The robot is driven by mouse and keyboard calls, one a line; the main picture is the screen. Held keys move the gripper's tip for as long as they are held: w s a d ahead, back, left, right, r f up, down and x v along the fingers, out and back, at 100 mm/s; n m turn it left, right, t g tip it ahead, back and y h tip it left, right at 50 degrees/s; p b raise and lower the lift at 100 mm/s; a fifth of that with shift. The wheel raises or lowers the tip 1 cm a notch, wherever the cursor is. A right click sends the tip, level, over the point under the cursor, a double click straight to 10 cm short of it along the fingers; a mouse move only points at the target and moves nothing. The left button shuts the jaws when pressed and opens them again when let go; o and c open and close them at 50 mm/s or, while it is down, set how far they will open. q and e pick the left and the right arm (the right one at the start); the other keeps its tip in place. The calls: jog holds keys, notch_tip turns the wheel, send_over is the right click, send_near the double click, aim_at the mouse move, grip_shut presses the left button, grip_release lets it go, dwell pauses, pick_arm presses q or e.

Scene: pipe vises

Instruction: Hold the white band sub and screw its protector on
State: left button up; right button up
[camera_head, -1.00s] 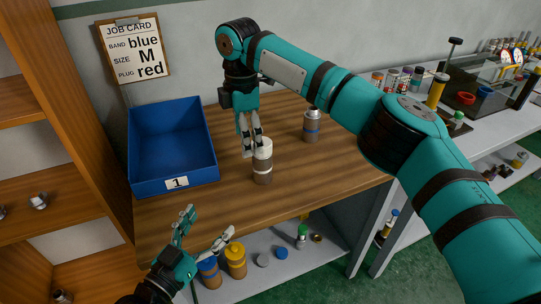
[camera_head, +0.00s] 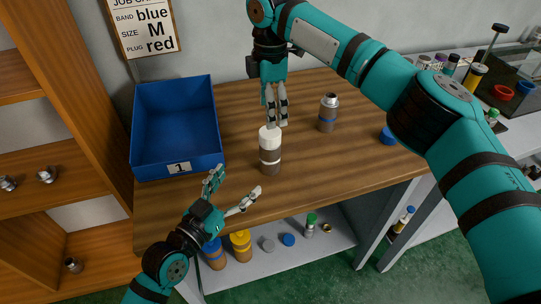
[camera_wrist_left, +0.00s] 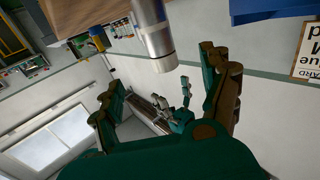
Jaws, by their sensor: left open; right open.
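The white band sub (camera_head: 270,156), brown with a pale band, stands upright on the wooden bench. A white protector (camera_head: 269,134) sits on its top end; I cannot tell how far it is screwed on. My right gripper (camera_head: 276,122) points down just above the protector, open; whether it touches is unclear. My left gripper (camera_head: 236,187) is open in front of the sub, to its lower left, apart from it. In the left wrist view the sub (camera_wrist_left: 148,20) shows inverted beyond my open left fingers (camera_wrist_left: 165,85), with my right gripper (camera_wrist_left: 178,112) behind.
A blue bin (camera_head: 177,167) marked 1 stands left of the sub. A lower shelf (camera_head: 290,265) holds several caps and parts.

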aim_at(264, 152)
pick_arm(q)
jog(key=x, duration=1.4)
jog(key=shift+w, duration=0.3)
pick_arm(e)
jog(key=shift+s, duration=0.1)
pick_arm(q)
grip_shut()
pick_arm(e)
jog(key=shift+m, duration=2.3)
